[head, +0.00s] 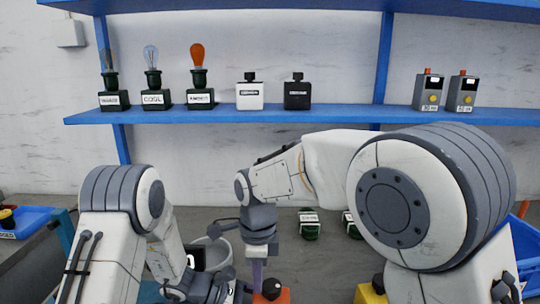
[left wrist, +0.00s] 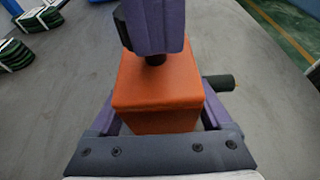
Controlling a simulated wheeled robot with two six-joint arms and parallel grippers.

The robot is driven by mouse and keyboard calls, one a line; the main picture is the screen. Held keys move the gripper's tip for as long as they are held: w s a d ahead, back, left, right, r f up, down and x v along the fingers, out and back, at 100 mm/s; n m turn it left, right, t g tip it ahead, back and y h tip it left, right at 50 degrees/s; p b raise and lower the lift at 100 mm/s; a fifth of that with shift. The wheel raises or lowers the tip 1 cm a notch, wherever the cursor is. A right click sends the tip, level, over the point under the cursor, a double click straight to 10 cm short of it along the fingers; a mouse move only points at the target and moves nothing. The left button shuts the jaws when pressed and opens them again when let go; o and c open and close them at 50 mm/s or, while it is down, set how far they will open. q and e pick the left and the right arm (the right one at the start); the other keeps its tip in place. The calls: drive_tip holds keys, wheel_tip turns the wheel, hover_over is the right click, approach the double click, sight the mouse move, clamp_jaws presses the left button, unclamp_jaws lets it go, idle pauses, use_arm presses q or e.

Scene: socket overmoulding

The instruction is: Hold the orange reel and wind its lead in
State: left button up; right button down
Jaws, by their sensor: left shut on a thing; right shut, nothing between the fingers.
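The orange reel (head: 270,297) is a box-shaped block with a dark knob on top, low in the middle of the head view. In the left wrist view the orange reel (left wrist: 155,95) fills the middle. The purple fingers of my left gripper (left wrist: 158,108) are shut on its two sides. A short dark cylinder (left wrist: 218,83) sticks out beside the reel on the right; I cannot tell whether it is the lead's end. My right gripper (head: 258,272) points down, shut and empty, at the reel's top. In the left wrist view its purple fingers (left wrist: 152,28) hide most of the dark knob.
A blue shelf (head: 230,116) at the back carries bulbs on dark bases, bottles and grey boxes. Green-and-white stacks (head: 309,225) stand on the grey table behind. A yellow block (head: 368,295) is right of the reel. A grey bowl (head: 212,250) stands behind, partly hidden.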

drive_tip(key=shift+w+d, duration=0.2)
drive_tip(key=shift+w, duration=0.45)
drive_tip(key=shift+a, duration=0.1)
drive_tip(key=shift+a, duration=0.3)
drive_tip(key=shift+r, duration=0.15)
wheel_tip(320, 180, up, 6)
drive_tip(key=shift+a+f, duration=0.1)
drive_tip(key=shift+f, duration=0.05)
idle(0.4)
